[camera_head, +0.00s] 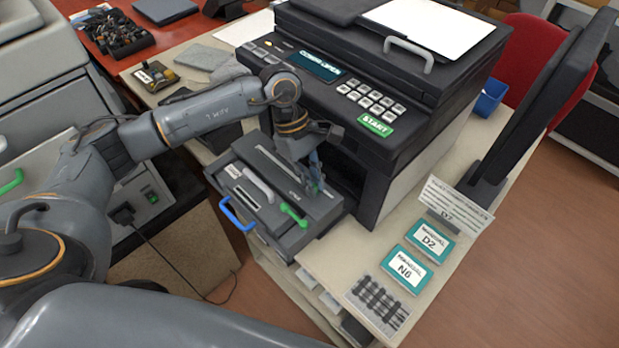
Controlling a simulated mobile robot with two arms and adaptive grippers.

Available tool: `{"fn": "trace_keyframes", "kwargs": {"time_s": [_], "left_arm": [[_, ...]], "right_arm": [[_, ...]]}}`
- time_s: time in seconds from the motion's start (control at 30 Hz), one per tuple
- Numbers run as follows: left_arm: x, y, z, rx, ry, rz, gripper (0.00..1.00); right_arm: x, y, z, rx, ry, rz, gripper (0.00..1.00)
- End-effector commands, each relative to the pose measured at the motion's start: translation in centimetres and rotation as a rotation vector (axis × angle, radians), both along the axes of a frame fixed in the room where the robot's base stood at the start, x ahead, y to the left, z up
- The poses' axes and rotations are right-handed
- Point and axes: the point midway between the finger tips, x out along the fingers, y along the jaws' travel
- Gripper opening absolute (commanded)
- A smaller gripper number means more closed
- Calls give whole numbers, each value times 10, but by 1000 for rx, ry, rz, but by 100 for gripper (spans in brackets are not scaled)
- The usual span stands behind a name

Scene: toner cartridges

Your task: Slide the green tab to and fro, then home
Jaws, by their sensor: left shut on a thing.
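The printer's (350,75) front drawer is pulled out, with a dark grey toner cartridge unit (262,209) in it. A long pale slot runs along the top of the unit. My left gripper (316,187) reaches down to the right end of this slot, close to the printer's front opening. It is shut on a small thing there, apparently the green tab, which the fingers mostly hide. A separate bright green lever (293,214) lies at the unit's front edge, left of and below the fingers. A blue handle (237,214) is on the left front. My right gripper is out of view.
The printer's display appears to read "COVER OPEN". A dark monitor (540,100) stands to the right. Two labelled cards (429,241), a sign (455,207) and a dark-striped item (378,304) occupy the right front of the table. A second machine (45,65) is at far left.

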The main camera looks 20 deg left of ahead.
Motion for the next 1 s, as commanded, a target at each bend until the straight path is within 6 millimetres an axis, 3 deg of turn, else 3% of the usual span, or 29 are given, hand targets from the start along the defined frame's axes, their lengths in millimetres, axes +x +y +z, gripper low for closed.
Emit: {"fn": "trace_keyframes", "kwargs": {"time_s": [0.1, 0.13, 0.23, 0.53, 0.67, 1.0], "left_arm": [[-1, -3, 0, -7, 3, -4, 0], [-2, -3, 0, -8, 3, -5, 18], [-2, -3, 0, -7, 3, -4, 38], [-1, -1, 1, -5, 2, -2, 38], [1, 2, 10, -5, 1, -2, 38], [12, 26, 74, -5, -1, -2, 38]], "right_arm": [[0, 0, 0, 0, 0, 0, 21], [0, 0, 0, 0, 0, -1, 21], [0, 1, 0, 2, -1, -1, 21], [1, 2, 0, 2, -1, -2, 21], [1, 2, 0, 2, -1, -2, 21], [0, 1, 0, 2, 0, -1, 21]]}}
